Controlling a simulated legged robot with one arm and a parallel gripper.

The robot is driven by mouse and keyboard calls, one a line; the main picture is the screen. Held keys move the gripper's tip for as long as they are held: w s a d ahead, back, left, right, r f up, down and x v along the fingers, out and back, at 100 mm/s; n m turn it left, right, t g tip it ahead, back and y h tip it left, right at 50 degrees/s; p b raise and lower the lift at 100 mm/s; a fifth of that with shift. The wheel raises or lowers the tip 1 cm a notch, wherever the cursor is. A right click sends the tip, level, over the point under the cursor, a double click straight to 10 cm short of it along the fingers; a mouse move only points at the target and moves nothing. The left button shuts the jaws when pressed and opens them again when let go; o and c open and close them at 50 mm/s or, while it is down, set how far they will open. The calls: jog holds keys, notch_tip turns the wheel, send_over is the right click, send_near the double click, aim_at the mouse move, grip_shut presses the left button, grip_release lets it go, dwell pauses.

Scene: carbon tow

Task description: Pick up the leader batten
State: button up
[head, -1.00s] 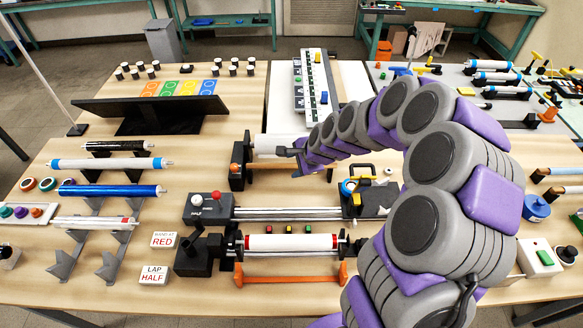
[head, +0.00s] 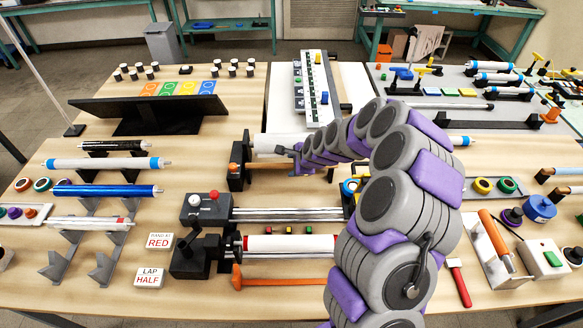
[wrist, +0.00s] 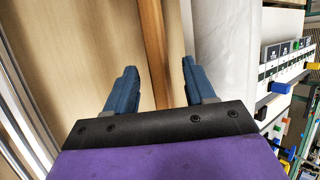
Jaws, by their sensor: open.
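A long brown wooden bar, apparently the leader batten, runs away from my gripper in the wrist view (wrist: 154,50), beside a white roll (wrist: 222,50). In the head view the brown bar (head: 262,164) lies just in front of the white roll (head: 272,142), its right part hidden by my arm. My gripper (wrist: 157,84) is open and empty. I cannot tell the height gap. In the head view the gripper (head: 286,151) is small and hovers over the bar's area.
The black end block (head: 237,165) stands left of the bar. In front are metal rails with a grey control box (head: 206,208) and a red-ended white roller (head: 290,243). A label (head: 149,275) reads LAP HALF. Bare wooden tabletop (head: 200,158) lies to the left.

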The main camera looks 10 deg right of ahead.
grip_shut()
dwell(0.5)
jog(key=r+g+p, duration=0.1)
jog(key=r+p, duration=0.1)
jog(key=r, duration=0.1)
jog(key=w+r+g+p, duration=0.1)
jog(key=r, duration=0.1)
jog(key=r+m+g+p, duration=0.1)
jog(key=r+p, duration=0.1)
jog(key=r, duration=0.1)
jog(key=shift+w+d+r+p, duration=0.2)
jog(key=shift+d+r+p, duration=0.15)
jog(key=shift+d, duration=0.05)
jog(key=shift+a+g+y+p, duration=0.25)
jog(key=shift+g+p, duration=0.3)
jog(key=shift+g, duration=0.35)
jog(key=shift+s+a+g+y+p, duration=0.1)
jog(key=shift+a+g+y+p, duration=0.15)
jog(key=shift+a+g+p, duration=0.35)
